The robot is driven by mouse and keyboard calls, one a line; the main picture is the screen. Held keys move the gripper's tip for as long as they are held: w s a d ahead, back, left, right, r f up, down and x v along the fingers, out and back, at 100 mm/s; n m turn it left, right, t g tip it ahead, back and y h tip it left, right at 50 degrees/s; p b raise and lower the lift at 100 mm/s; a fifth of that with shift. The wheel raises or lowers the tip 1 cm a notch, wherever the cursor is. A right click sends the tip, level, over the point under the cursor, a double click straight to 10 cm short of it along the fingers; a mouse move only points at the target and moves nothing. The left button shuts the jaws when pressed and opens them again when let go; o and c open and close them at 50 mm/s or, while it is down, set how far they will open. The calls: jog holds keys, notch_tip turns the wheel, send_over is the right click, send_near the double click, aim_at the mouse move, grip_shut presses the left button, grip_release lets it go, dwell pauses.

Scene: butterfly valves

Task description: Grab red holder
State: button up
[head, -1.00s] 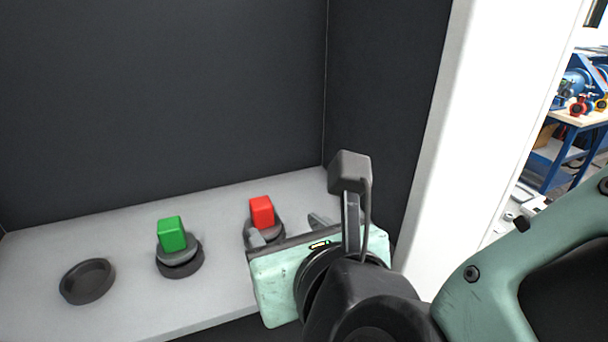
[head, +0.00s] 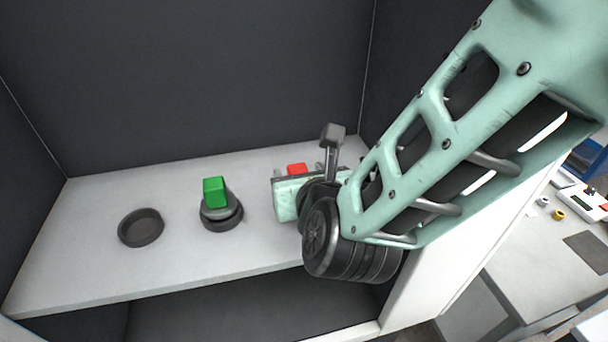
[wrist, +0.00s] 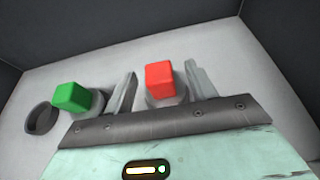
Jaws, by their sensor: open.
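The red holder (head: 297,169) shows only its red top in the head view, behind my gripper, which hides the rest. In the wrist view the red holder (wrist: 160,80) stands upright on a grey base, between the two fingers of my gripper (wrist: 158,88). The fingers are open, with a gap to the red block on each side. The green holder (head: 215,192) stands upright on a dark round base to the left, and it also shows in the wrist view (wrist: 71,97), outside the left finger.
An empty dark round cup (head: 141,228) sits on the grey shelf (head: 90,245) at the left. Dark walls (head: 200,80) close the shelf at the back and sides. A white post (head: 440,275) stands at the right, with a workbench beyond it.

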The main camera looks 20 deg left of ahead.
aim_at(295, 168)
jog(key=shift+p+x, duration=0.85)
jog(key=shift+x, duration=1.2)
jog(key=shift+s+f, duration=0.1)
jog(key=shift+f, duration=0.05)
grip_shut()
